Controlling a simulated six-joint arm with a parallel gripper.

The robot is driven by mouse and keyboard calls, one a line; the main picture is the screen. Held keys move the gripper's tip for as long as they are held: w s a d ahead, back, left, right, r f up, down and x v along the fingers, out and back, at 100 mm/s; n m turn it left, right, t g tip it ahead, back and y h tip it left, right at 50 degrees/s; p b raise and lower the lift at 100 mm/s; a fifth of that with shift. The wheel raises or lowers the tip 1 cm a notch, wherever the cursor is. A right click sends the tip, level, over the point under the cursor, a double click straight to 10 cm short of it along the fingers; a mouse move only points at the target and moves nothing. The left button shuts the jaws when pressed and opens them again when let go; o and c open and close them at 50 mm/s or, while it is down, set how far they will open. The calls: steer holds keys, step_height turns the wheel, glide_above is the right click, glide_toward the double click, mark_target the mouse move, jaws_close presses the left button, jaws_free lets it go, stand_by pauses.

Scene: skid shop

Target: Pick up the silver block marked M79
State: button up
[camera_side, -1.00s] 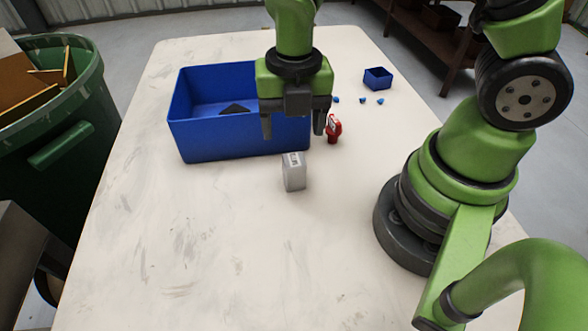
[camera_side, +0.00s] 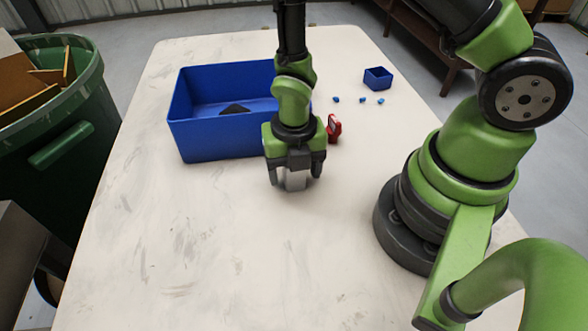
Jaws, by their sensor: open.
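The silver block (camera_side: 294,181) stands upright on the table, in front of the right part of the blue bin. My gripper (camera_side: 294,180) is lowered over it, with one finger on the left side of the block and the other on the right. The jaws are open. The upper part of the block is hidden by my gripper, and its marking cannot be read now. Whether a finger touches the block cannot be told.
A large blue bin (camera_side: 186,141) holding a dark piece (camera_side: 235,109) stands just behind. A red object (camera_side: 334,130) stands right of my gripper. A small blue box (camera_side: 378,78) and small blue pieces (camera_side: 362,100) lie farther back. The front table (camera_side: 220,250) is clear.

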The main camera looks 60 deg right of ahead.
steer(key=shift+f, duration=0.1)
steer(key=shift+c, duration=0.2)
steer(key=c, duration=1.1)
